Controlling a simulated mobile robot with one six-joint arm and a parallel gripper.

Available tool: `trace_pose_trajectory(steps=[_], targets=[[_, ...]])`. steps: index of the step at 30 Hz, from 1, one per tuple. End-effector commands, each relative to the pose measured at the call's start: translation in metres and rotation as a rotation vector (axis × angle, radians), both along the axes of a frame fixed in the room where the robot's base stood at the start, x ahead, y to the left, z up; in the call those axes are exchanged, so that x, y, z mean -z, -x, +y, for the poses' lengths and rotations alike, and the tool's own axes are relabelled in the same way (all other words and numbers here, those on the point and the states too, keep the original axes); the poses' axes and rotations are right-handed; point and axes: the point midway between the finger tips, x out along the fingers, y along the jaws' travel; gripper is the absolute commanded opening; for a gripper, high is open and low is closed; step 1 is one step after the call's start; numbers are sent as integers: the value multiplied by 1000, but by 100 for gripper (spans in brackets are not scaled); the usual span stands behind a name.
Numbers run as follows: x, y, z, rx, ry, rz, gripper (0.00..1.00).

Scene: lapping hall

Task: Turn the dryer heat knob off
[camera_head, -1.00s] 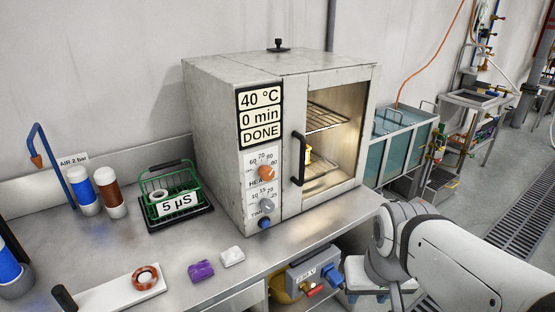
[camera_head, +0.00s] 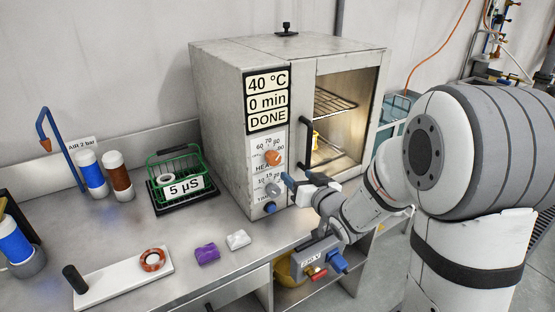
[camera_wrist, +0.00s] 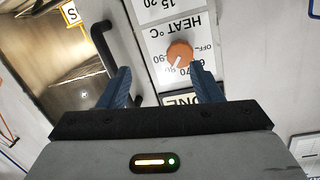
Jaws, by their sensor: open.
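The grey dryer (camera_head: 222,125) stands on the steel bench. Its panel reads 40 °C, 0 min, DONE. The orange heat knob (camera_head: 274,158) sits below the display; in the wrist view the knob (camera_wrist: 180,53) appears upside down, its white pointer among the numbers between 70 and 90, away from the OFF mark. My gripper (camera_head: 302,179) is open and empty in front of the panel's lower right. In the wrist view my gripper's (camera_wrist: 160,80) blue fingers are spread; the knob lies beyond the tips, nearer the right finger. I cannot tell the exact gap.
The black door handle (camera_wrist: 103,45) is close to the left finger in the wrist view. A grey timer knob (camera_head: 272,190) and a blue button (camera_head: 270,208) are below the heat knob. A green basket (camera_head: 177,157), white block (camera_head: 238,240) and purple block (camera_head: 207,253) are on the bench.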

Motion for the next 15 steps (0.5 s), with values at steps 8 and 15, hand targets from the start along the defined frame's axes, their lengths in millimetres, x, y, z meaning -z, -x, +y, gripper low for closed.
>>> trace_pose_trajectory(steps=[8,15], targets=[[-4,-3,24,-96,-109,-75,59],[-5,-32,44,-97,-111,-76,59]])
